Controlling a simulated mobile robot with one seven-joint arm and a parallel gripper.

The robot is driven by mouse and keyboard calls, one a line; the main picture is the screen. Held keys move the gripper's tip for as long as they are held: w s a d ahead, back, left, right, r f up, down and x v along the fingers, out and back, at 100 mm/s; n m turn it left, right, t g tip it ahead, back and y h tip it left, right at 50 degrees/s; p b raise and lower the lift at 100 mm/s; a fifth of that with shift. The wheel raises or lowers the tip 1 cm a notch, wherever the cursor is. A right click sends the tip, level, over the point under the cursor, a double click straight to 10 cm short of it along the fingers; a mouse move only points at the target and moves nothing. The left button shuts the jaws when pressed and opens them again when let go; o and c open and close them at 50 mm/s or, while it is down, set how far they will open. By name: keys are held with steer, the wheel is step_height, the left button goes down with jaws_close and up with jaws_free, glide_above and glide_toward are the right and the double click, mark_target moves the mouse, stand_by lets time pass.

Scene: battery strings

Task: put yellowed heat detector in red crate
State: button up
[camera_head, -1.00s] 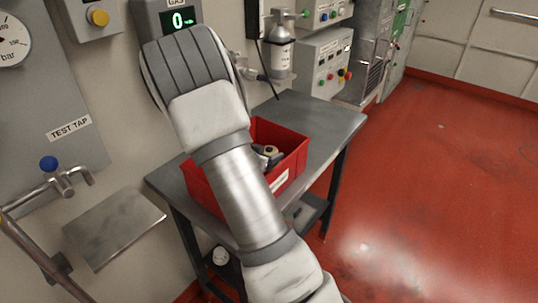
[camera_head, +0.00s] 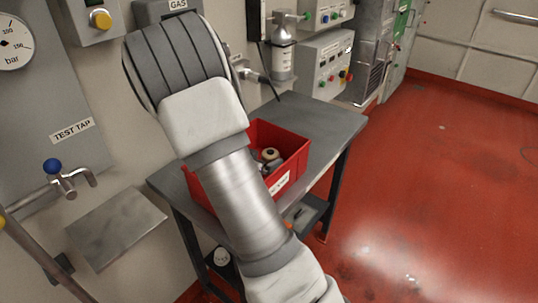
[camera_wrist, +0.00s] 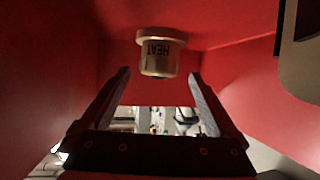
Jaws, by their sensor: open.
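The heat detector (camera_wrist: 160,52), a cream-beige round piece with HEAT printed upside down on it, is in the wrist view against red walls. My gripper (camera_wrist: 158,78) is open, its two fingers apart, with the detector just beyond the fingertips and nothing visibly gripped. In the head view the red crate (camera_head: 290,168) stands on a grey table, its left part hidden behind my arm. A small round beige thing with a dark centre (camera_head: 270,154) shows inside the crate, likely the detector. My gripper is hidden in the head view.
The grey table (camera_head: 325,122) has bare top behind and right of the crate. A lower shelf (camera_head: 308,212) holds small items. A test tap (camera_head: 72,182) and wall boxes are at left; a grey bottle (camera_head: 282,58) hangs behind. Red floor at right is clear.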

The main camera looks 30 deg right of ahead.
steer(key=shift+v, duration=1.5)
